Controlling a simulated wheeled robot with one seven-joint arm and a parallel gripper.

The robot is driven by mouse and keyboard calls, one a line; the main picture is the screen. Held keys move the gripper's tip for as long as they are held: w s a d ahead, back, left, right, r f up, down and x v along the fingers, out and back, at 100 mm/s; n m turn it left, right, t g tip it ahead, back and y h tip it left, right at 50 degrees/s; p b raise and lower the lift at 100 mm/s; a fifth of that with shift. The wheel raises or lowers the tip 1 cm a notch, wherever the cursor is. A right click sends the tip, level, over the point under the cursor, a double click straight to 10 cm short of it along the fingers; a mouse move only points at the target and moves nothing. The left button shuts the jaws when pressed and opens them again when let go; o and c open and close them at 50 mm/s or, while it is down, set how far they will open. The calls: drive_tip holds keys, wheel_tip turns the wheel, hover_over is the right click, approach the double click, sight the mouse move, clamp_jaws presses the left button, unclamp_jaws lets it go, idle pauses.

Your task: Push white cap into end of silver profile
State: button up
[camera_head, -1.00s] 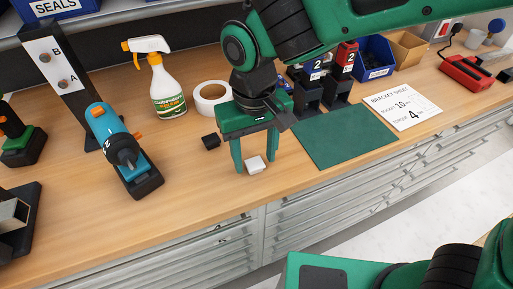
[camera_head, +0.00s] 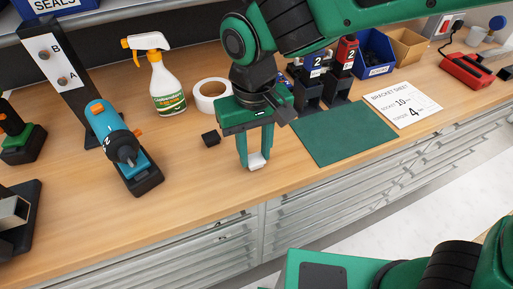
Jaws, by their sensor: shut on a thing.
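The white cap (camera_head: 257,163) is a small white block near the front edge of the bench. My gripper (camera_head: 255,160) points down with its two green fingers closed on the cap's sides. I cannot tell whether the cap still touches the bench. The silver profile (camera_head: 10,218) shows at the far left edge as a hollow metal end in a black holder, partly cut off by the picture. It is well to the left of my gripper.
A black block (camera_head: 210,138) lies just left of my gripper. A blue drill (camera_head: 122,147) in its stand is between gripper and profile. A spray bottle (camera_head: 165,85) and white tape roll (camera_head: 211,96) stand behind. A green mat (camera_head: 343,133) lies to the right.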

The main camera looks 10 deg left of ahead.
drive_tip(key=shift+r, duration=3.75)
drive_tip(key=shift+s, duration=0.1)
